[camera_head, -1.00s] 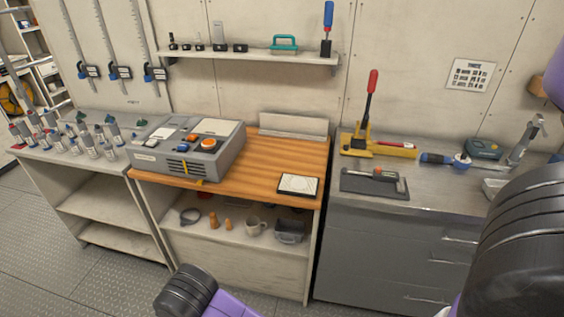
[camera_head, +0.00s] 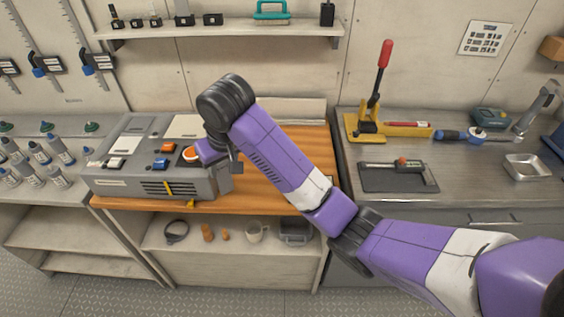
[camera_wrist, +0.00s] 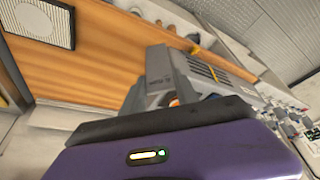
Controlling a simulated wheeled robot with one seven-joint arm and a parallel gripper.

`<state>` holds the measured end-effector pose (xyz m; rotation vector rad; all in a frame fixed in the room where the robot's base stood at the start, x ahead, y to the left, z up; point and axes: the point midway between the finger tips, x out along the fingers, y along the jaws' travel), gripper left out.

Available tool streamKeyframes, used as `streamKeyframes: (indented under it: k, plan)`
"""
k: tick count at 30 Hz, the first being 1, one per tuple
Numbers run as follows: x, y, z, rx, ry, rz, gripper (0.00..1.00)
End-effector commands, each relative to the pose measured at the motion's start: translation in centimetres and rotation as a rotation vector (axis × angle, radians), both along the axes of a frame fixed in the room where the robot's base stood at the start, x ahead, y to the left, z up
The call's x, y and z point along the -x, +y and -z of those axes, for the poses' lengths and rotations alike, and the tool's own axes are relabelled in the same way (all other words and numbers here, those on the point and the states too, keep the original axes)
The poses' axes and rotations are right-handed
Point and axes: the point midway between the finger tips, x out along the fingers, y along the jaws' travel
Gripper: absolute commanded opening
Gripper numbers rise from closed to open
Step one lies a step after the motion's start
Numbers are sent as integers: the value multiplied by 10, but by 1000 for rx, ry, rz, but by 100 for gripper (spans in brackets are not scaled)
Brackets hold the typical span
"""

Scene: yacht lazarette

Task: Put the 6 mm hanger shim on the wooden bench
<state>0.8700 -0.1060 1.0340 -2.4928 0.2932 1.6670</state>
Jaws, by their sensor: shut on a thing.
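My gripper (camera_head: 226,160) is over the left part of the wooden bench (camera_head: 285,178), close to the right end of the grey machine. It is shut on a small grey plate with faint markings (camera_wrist: 157,68), which I take to be the 6 mm hanger shim. In the head view the shim (camera_head: 237,168) shows as a small dark grey piece beside the gripper. The jaws' grip on it is mostly hidden by the dark gripper body in the wrist view. I cannot tell whether the shim touches the bench top.
The grey machine (camera_head: 130,185) with an orange knob fills the bench's left side. Bare wood lies between. A wall shelf (camera_head: 230,30) hangs above.

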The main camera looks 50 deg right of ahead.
Motion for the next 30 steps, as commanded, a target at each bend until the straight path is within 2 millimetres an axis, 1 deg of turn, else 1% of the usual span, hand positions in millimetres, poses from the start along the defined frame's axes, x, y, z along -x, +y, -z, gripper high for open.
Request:
streamKeyframes:
  k: [1,3,6,9,12,15,17,19,22,24,30]
  plan:
    - [-7,-22,-20,9,-6,32,0]
    - [-11,-45,-42,8,-5,75,0]
    - [-12,-79,-72,9,-4,139,0]
    - [-9,-108,-96,6,-3,198,0]
    - [-5,-128,-113,4,-2,244,0]
    - [-2,-140,-123,1,0,272,0]
    - [0,-143,-122,-1,1,281,0]
    - [0,-144,-113,-3,2,284,0]
    - [0,-142,-90,-7,4,283,0]
    - [0,-142,-70,-7,2,283,0]
    - [1,-145,-29,-3,3,286,0]
